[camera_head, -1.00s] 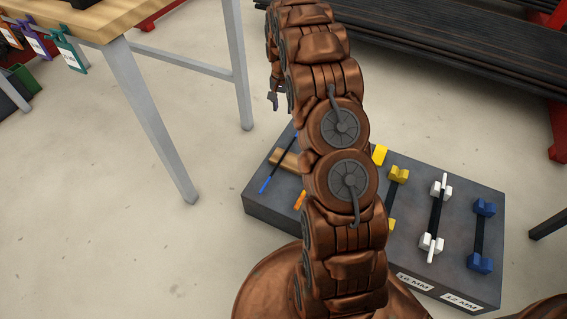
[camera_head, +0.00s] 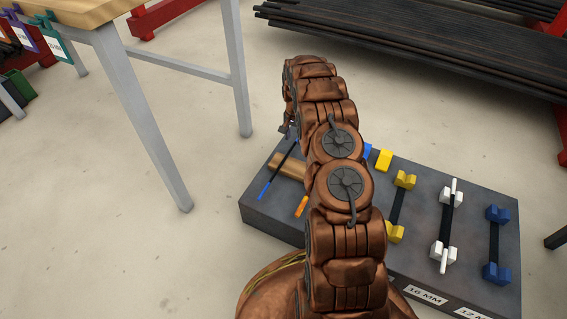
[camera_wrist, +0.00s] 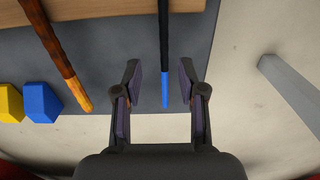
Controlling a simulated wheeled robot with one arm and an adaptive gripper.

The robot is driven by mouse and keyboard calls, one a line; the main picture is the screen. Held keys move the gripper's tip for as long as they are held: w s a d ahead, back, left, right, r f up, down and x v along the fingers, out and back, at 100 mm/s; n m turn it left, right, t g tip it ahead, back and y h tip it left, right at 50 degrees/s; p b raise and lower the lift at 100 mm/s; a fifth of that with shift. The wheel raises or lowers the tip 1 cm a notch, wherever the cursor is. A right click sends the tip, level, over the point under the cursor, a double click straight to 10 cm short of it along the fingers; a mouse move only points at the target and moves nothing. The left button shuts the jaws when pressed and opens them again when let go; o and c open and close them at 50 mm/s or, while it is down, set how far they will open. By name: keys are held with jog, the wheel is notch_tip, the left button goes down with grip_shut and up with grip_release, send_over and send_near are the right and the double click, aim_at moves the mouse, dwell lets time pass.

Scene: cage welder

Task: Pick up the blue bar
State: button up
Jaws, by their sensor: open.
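A thin black bar with a blue end (camera_head: 264,189) lies at the left side of a grey block (camera_head: 262,220). In the wrist view, this bar (camera_wrist: 164,50) runs down the picture, its blue tip (camera_wrist: 165,90) between the two fingers. My gripper (camera_wrist: 164,85) is open and empty, with one finger on each side of the bar. In the head view my gripper (camera_head: 287,128) is small and partly hidden by my arm, near the bar's far end. I cannot tell its height above the bar.
Yellow (camera_head: 404,180), white (camera_head: 443,256) and blue holders (camera_head: 497,273) carry bars farther right on the block. A table leg (camera_head: 150,130) stands left. Dark stock lies on a rack (camera_head: 430,45) behind.

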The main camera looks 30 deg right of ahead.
aim_at(292, 147)
jog(key=f+b, duration=0.1)
jog(key=f, duration=0.2)
jog(key=f+b, duration=0.1)
jog(key=f, duration=0.1)
jog(key=shift+w+a+b, duration=0.2)
jog(key=shift+a+b, duration=0.05)
jog(key=shift+b, duration=0.05)
grip_shut()
